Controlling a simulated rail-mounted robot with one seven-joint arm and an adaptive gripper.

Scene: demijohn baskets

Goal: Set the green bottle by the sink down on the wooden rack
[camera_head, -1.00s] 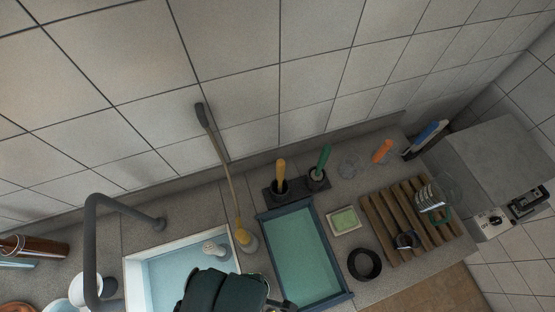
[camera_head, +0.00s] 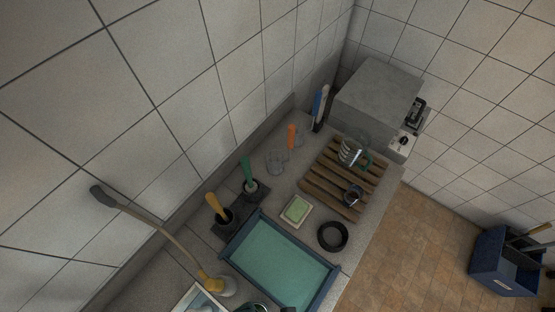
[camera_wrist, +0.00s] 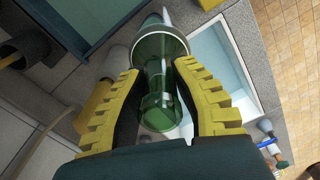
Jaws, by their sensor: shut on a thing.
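The green bottle (camera_wrist: 158,112) is translucent glass and sits between the yellow ridged fingers of my gripper (camera_wrist: 158,70) in the wrist view. The fingers press on it from both sides, and its lower end cannot be made out clearly. The wooden rack (camera_head: 333,170) is a slatted board on the counter in the head view. A glass jug (camera_head: 352,153) with a green handle and a small dark cup (camera_head: 352,196) stand on it. The front left slats are bare. My gripper is not clearly visible in the head view; only a dark green piece shows at the bottom edge.
A blue-framed teal tray (camera_head: 275,262), a soap dish (camera_head: 296,210) and a black ring (camera_head: 332,236) lie left of and in front of the rack. Brushes in holders (camera_head: 220,214) stand by the wall. A grey box appliance (camera_head: 376,95) is behind the rack. The sink (camera_wrist: 222,75) shows in the wrist view.

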